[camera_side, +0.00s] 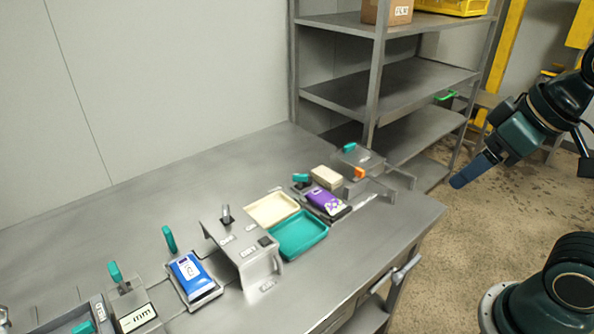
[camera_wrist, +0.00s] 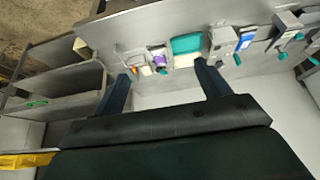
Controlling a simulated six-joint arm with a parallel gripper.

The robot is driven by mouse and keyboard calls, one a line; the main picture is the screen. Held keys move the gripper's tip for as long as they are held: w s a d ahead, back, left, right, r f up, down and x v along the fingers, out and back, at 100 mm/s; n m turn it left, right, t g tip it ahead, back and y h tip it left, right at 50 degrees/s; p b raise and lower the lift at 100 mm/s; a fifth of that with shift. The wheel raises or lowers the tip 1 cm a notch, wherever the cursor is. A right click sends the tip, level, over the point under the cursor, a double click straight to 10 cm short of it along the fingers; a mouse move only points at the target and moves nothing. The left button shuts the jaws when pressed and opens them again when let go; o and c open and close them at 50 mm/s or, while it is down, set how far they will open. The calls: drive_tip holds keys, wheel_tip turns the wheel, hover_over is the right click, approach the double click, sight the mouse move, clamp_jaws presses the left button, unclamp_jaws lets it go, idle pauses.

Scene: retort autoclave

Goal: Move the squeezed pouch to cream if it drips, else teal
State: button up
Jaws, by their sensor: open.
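A purple pouch (camera_side: 328,202) with a white print lies on a dark holder right of the trays; it also shows in the wrist view (camera_wrist: 159,59). A blue pouch (camera_side: 193,273) with a white label lies on a grey plate further left. No drip is visible at either pouch, and I cannot tell which is squeezed. The cream tray (camera_side: 272,209) and the teal tray (camera_side: 300,236) look empty and sit side by side. My gripper (camera_side: 474,171) is high, right of the bench, away from everything; its spread, empty fingers show in the wrist view (camera_wrist: 162,72).
A beige block (camera_side: 327,177) and an orange part (camera_side: 359,173) stand beside the purple pouch. A grey bracket (camera_side: 240,248) stands between blue pouch and trays. Several teal-handled fixtures line the bench. A metal shelf (camera_side: 420,85) rises behind. The bench's back left is clear.

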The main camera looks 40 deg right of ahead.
drive_tip(key=shift+s+f, duration=0.1)
drive_tip(key=shift+s, duration=0.2)
drive_tip(key=shift+o, duration=0.4)
drive_tip(key=shift+w, duration=0.15)
drive_tip(key=w+d+f, duration=0.1)
drive_tip(key=w+f, duration=0.2)
drive_tip(key=w, duration=0.5)
drive_tip(key=w+f, duration=0.3)
drive_tip(key=w, duration=0.5)
drive_tip(key=w+d+f+t, duration=0.1)
drive_tip(key=w+d+f, duration=0.2)
drive_tip(key=w+f, duration=0.8)
drive_tip(key=shift+f, duration=0.6)
drive_tip(key=shift+w+f, duration=0.1)
drive_tip(key=shift+w, duration=0.05)
hover_over(333, 203)
drive_tip(key=shift+f, duration=3.5)
